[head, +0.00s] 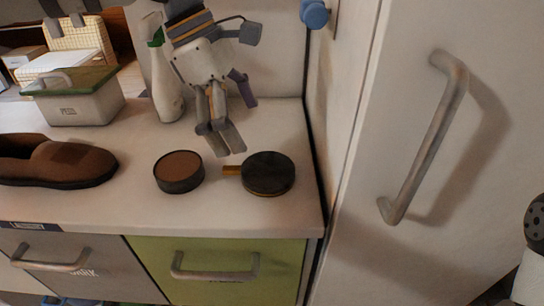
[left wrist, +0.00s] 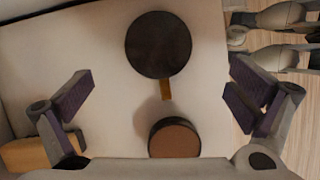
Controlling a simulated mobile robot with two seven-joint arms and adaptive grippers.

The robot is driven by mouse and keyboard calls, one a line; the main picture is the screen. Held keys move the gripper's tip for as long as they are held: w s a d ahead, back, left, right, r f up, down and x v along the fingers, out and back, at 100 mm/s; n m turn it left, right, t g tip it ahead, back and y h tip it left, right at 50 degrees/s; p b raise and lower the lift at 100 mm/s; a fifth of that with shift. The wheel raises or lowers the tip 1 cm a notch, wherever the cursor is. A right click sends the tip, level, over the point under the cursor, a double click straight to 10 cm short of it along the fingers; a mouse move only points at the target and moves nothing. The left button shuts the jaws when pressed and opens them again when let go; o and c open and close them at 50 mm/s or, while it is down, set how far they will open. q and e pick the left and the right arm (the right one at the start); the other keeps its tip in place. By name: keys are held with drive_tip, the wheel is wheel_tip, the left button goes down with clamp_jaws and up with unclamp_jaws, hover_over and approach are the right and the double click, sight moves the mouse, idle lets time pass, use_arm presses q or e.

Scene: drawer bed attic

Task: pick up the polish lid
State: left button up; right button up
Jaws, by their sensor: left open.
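The polish lid (head: 268,173) is a dark round disc with a small gold-brown tab on its left side. It lies on the white top near the right end. In the left wrist view the lid (left wrist: 158,44) is at the top middle, its tab pointing down. An open polish tin (head: 179,171) with brown polish stands left of the lid, apart from it; it also shows in the left wrist view (left wrist: 174,138). My left gripper (head: 236,125) is open and empty, above and behind the tin and lid. Its purple pads are spread wide in the left wrist view (left wrist: 160,88). My right gripper is not seen.
A brown shoe (head: 62,162) lies at the left. A tall white door (head: 350,200) with a metal handle bounds the right. Drawers (head: 222,275) are below the front edge.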

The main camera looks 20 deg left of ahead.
sight(268, 167)
use_arm(q)
drive_tip(key=x, duration=0.9)
drive_tip(key=shift+w, duration=0.1)
drive_tip(key=c, duration=1.1)
